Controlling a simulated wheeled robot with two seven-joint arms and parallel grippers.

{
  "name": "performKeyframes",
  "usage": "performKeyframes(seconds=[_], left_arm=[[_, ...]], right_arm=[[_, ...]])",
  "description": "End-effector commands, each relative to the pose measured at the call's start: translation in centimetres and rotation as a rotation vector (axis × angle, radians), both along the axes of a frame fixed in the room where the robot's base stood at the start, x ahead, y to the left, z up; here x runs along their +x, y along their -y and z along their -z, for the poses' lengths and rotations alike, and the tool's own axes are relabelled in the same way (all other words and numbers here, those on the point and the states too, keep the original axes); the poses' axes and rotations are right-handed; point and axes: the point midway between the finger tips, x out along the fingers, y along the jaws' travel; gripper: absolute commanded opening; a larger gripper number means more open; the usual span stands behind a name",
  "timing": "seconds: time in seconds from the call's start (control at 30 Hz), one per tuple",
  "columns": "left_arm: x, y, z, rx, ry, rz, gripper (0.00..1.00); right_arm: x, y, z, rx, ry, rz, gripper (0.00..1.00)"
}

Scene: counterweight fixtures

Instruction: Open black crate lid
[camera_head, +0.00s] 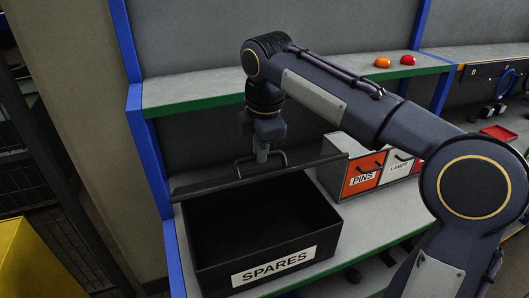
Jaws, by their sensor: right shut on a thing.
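The black crate (318,215) labelled "SPARES" sits on a lower shelf, and its dark inside is visible. Its lid (205,186) stands raised at the back of the crate, seen nearly edge-on, with a black handle (284,158) on it. My right gripper (262,157) points down at the lid's handle and is shut on it. The exact finger contact is small and dark. My left gripper is not in view.
Drawers labelled "PINS" (361,182) and "LAMPS" (399,165) stand right of the crate. An upper shelf (190,97) with a green edge holds an orange dome (382,63) and a red dome (408,60). A blue post (150,150) rises at left.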

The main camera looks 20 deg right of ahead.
Motion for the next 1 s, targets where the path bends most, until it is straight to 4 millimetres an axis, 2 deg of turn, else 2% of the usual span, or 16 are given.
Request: performKeyframes(seconds=[0.03,0.4,0.43,0.6,0.87,1.0], left_arm=[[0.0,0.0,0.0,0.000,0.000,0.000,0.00],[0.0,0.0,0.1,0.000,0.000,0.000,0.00],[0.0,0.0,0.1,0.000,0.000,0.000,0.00],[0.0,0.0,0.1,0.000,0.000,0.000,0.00],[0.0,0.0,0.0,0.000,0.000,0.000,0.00],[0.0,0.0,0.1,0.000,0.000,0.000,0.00]], right_arm=[[0.5,0.1,0.6,-0.004,-0.002,0.004,0.00],[0.6,0.1,0.7,-0.004,-0.005,0.005,0.00],[0.6,0.1,0.7,-0.004,-0.005,0.005,0.13],[0.5,0.1,0.6,-0.002,-0.004,0.004,0.33],[0.4,0.0,0.3,-0.001,-0.001,0.001,0.33],[0.3,-0.1,-0.5,0.000,0.002,0.000,0.33]])
